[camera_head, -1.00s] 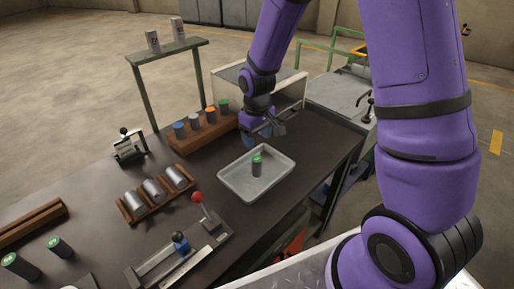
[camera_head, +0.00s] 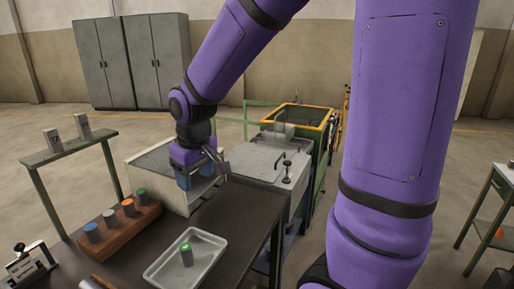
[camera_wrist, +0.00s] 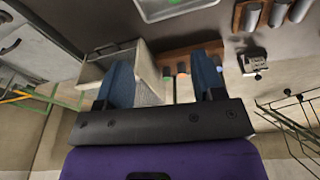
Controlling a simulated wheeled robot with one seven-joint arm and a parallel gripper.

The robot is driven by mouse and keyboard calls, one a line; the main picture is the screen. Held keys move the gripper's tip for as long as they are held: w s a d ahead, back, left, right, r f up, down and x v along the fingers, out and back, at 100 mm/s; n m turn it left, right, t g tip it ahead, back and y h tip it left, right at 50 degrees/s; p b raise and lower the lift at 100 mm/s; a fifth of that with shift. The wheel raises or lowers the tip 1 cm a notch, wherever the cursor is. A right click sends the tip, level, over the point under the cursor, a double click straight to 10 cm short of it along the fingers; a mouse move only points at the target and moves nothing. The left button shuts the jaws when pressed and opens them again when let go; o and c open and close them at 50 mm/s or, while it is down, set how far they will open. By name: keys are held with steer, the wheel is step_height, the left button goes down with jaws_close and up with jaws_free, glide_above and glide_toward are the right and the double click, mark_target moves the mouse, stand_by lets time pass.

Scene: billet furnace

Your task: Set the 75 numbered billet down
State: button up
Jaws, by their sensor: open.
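A grey billet with a green top (camera_head: 186,256) stands upright in a shallow light-grey tray (camera_head: 214,264) on the dark workbench. Its number cannot be read. My gripper (camera_head: 198,172) is open and empty, beyond the tray and in front of the white open-fronted box (camera_head: 150,172). In the wrist view my gripper's two blue fingers (camera_wrist: 165,78) are spread with nothing held between them. Part of the tray (camera_wrist: 150,17) shows at the top of that view.
A wooden rack (camera_head: 122,230) holds several billets with coloured tops. Two grey blocks stand on a raised green shelf (camera_head: 70,146). A grey machine (camera_head: 262,166) adjoins the bench. The bench right of the tray is clear.

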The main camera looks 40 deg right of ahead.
steer(key=s+d+r+m+t, duration=0.1)
steer(key=s+r, duration=0.5)
steer(key=s, duration=0.3)
steer(key=s+d+r+m+t, duration=0.1)
steer(key=s+d+r+t, duration=0.1)
steer(key=s+r, duration=0.4)
steer(key=s, duration=0.3)
steer(key=shift+d+m, duration=0.2)
steer(key=shift+m, duration=0.2)
steer(key=shift+c, duration=0.4)
